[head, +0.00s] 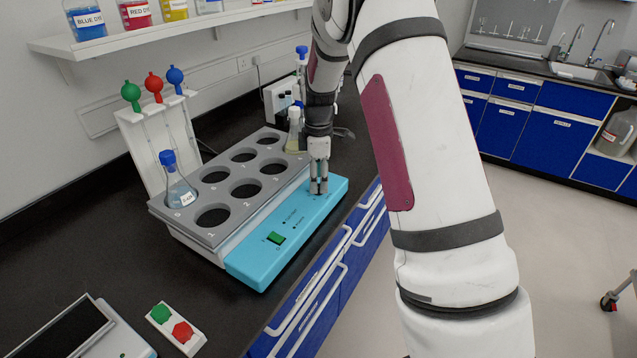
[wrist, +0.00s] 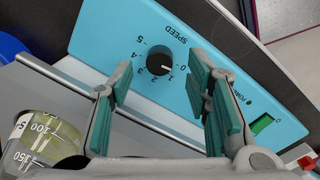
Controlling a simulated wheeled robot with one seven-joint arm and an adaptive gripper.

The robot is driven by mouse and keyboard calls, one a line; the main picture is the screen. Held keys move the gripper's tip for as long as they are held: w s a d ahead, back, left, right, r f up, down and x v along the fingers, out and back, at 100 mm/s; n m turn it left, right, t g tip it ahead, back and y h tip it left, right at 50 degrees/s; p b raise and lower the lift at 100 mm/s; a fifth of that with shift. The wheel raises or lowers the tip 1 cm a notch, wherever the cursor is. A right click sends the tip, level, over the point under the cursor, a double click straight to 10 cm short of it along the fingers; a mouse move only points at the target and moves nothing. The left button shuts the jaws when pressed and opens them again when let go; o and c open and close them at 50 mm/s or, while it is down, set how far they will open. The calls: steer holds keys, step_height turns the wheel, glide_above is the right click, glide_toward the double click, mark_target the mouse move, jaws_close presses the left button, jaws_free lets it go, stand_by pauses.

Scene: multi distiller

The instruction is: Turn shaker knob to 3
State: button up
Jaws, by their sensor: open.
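The shaker is a blue-fronted unit (head: 262,262) with a grey rack top on the black bench. Its black speed knob (wrist: 158,61) shows in the wrist view, with a scale from 0 to 5 around it. The knob's white pointer faces the 0 to 1 end of the scale. My gripper (head: 318,189) points down over the far end of the blue panel, and it hides the knob in the head view. In the wrist view my gripper (wrist: 160,78) is open and empty, with its teal-padded fingers on either side of the knob's line. I cannot tell its height above the knob.
A green power switch (head: 275,238) is on the panel, nearer the camera. A blue-capped flask (head: 180,188) stands in the rack, and another flask (head: 294,135) stands close behind my gripper. A shelf (head: 180,35) with dye bottles runs along the wall.

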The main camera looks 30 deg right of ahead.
steer(key=shift+w+f, duration=0.1)
steer(key=shift+f, duration=1.1)
jaws_close()
